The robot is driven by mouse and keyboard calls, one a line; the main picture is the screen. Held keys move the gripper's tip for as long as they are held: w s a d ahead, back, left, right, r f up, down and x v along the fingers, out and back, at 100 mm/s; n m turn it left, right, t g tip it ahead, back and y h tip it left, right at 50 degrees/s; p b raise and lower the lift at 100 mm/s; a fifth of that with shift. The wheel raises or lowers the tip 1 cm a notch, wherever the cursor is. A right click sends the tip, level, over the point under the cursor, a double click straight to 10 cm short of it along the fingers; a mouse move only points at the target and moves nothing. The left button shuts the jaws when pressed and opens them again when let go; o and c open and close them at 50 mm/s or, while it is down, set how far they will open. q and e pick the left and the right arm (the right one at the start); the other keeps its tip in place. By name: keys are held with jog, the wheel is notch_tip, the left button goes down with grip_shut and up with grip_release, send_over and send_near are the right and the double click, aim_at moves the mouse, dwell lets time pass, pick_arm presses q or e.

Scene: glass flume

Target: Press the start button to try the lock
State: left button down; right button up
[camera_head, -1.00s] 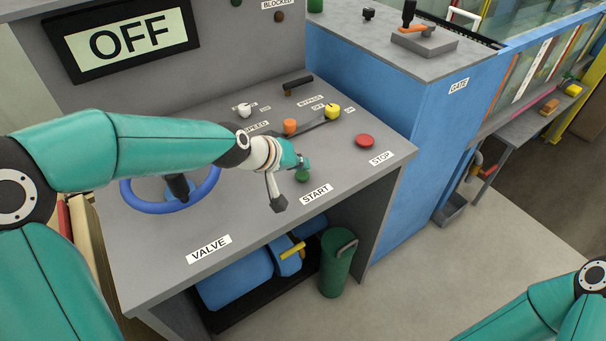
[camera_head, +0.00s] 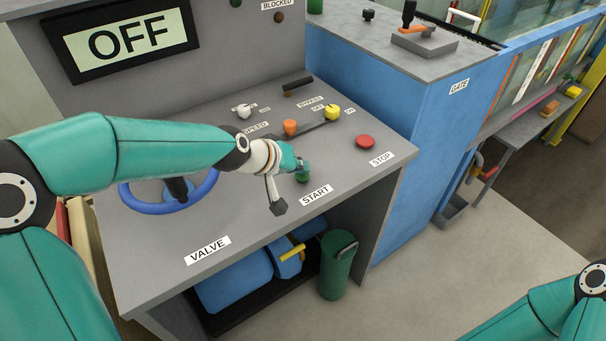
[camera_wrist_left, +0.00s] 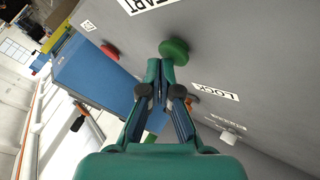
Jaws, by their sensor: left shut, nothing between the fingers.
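The green start button (camera_head: 303,177) sits on the sloping grey desk behind the START label (camera_head: 315,195). It also shows in the left wrist view (camera_wrist_left: 175,50), just beyond my fingertips. My left gripper (camera_head: 302,165) is shut and empty, with its tips right by the button. In the left wrist view the closed tips (camera_wrist_left: 160,66) overlap the button's near edge. I cannot tell whether they touch it. The display (camera_head: 130,38) reads OFF. My right forearm shows at the lower right, but its gripper is out of view.
A red stop button (camera_head: 365,141) is to the right. An orange knob (camera_head: 290,127), a yellow knob (camera_head: 332,112) and a white knob (camera_head: 244,111) stand behind. A blue handwheel (camera_head: 170,206) lies under my left arm. A green cylinder (camera_head: 337,264) stands below the desk.

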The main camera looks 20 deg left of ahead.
pick_arm(q)
jog(key=shift+f, duration=0.25)
jog(key=shift+r, duration=0.2)
jog(key=shift+r+p, duration=0.7)
jog(key=shift+r, duration=0.1)
notch_tip(320, 180, up, 6)
jog(key=p, duration=0.5)
dwell(0.5)
